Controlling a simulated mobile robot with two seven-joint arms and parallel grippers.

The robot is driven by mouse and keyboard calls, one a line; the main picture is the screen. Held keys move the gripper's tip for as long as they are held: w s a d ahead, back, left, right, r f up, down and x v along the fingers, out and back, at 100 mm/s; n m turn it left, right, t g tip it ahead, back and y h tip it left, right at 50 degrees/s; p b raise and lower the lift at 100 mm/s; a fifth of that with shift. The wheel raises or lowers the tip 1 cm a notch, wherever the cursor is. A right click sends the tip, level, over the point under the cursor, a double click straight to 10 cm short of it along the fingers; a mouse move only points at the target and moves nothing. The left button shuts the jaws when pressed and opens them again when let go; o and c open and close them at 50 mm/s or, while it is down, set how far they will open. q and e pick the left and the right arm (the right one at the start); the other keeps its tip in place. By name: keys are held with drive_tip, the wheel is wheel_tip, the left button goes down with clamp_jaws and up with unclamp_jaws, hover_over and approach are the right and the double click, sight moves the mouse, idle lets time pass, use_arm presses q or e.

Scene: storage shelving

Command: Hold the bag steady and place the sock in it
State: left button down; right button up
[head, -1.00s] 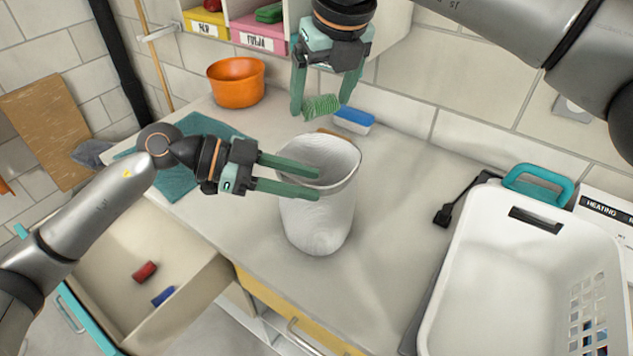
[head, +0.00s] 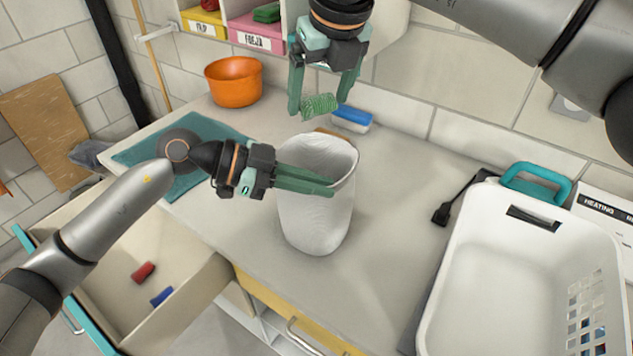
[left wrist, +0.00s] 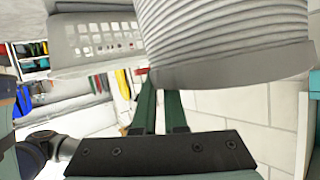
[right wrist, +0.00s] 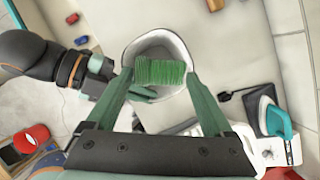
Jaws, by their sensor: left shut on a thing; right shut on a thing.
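The white bag (head: 316,215) stands upright and open-topped on the counter; its ribbed side and rim also show in the left wrist view (left wrist: 225,40). The green sock (head: 319,105), rolled up, is held between the fingertips of my right gripper (head: 322,107), above and behind the bag. In the right wrist view the sock (right wrist: 161,71) shows over the bag's opening (right wrist: 150,47), with my left gripper at the rim beside it.
A white laundry basket (head: 470,270) with a teal-handled iron (head: 537,182) behind it stands at the right. An orange bowl (head: 234,83), a teal cloth (head: 150,150) and a blue-and-white box (head: 352,119) lie around the bag. An open drawer (head: 200,290) is at lower left.

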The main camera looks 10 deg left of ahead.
idle(0.4)
wheel_tip(320, 180, down, 13)
idle(1.5)
drive_tip(key=o, duration=1.1)
drive_tip(key=v, duration=1.2)
